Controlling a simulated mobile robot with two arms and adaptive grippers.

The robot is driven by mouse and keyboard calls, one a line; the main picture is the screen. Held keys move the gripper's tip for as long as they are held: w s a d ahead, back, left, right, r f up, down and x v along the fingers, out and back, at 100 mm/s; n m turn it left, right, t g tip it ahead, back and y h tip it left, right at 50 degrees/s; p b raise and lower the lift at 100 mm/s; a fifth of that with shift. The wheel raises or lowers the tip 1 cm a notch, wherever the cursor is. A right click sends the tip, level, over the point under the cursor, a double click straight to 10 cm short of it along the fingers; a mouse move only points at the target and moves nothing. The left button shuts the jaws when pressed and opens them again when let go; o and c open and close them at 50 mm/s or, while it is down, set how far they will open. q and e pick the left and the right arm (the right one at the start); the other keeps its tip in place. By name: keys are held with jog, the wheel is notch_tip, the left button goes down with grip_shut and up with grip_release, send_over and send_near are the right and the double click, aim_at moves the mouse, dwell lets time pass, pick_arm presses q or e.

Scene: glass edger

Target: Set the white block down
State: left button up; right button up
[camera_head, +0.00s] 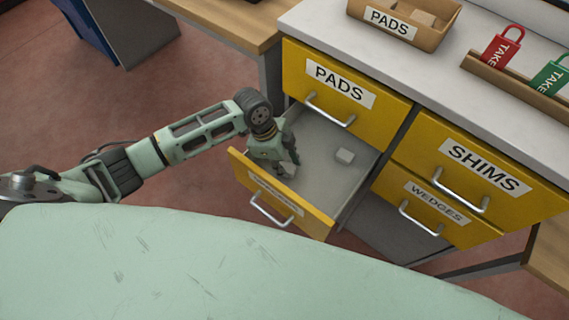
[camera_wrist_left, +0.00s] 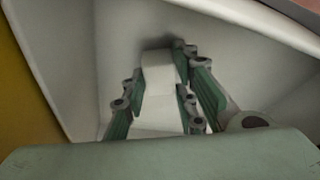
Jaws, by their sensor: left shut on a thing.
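My left gripper (camera_head: 286,166) reaches down into the open lower drawer, near its front panel, and is shut on a white block (camera_head: 290,170). The fingers hide much of this block in the head view. In the left wrist view, the white block (camera_wrist_left: 158,72) shows between the two fingers of the left gripper (camera_wrist_left: 160,95). I cannot tell whether the held block touches the drawer floor. My right gripper is not in view.
The open drawer (camera_head: 318,143) has a yellow front whose label is unreadable. Above it is a shut PADS drawer (camera_head: 342,90); shut SHIMS (camera_head: 482,165) and WEDGES (camera_head: 435,205) drawers are to the right. A PADS tray (camera_head: 398,30) and red and green tags stand on the worktop.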

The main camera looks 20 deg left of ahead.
pick_arm(q)
jog(key=shift+f, duration=0.3)
jog(key=o, duration=1)
jog(key=shift+o, duration=0.2)
jog(key=shift+r, duration=0.1)
jog(key=v, duration=1.2)
jog(key=shift+p, duration=0.35)
